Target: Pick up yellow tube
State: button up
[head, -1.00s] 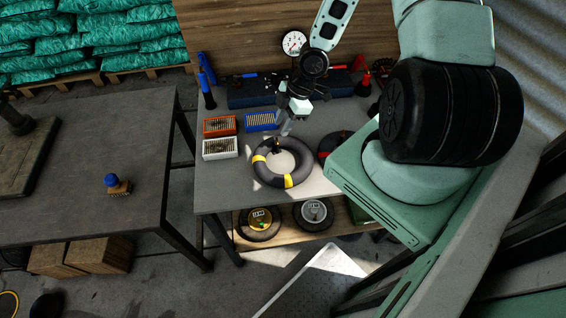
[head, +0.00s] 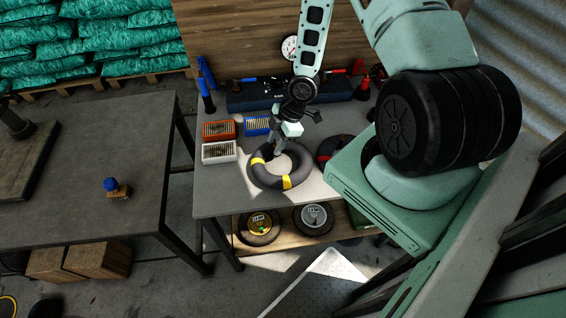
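The yellow tube (head: 268,178), a black ring with yellow bands, lies flat on the grey workbench (head: 215,200). My gripper (head: 277,151) points down at the tube's far rim, left of its middle. The fingertips overlap that rim in the picture. They are small and dark against the black rubber, so I cannot tell whether they touch it or how far apart they are.
A red-marked tube (head: 327,150) lies right of the yellow one, partly behind my arm. White (head: 219,152) and orange (head: 218,131) boxes stand to the left, with a blue box (head: 257,126) behind. Two round items, a yellow-centred one (head: 260,224) and a grey-centred one (head: 313,217), lie on the lower shelf.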

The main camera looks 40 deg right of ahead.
jog(key=shift+s+a+f, duration=0.2)
jog(key=shift+s+f, duration=0.15)
jog(key=shift+f, duration=0.15)
grip_shut()
jog(key=shift+s, duration=0.1)
notch_tip(320, 180, up, 10)
jog(key=p, duration=0.1)
jog(key=shift+w+r, duration=0.15)
jog(key=shift+w, duration=0.2)
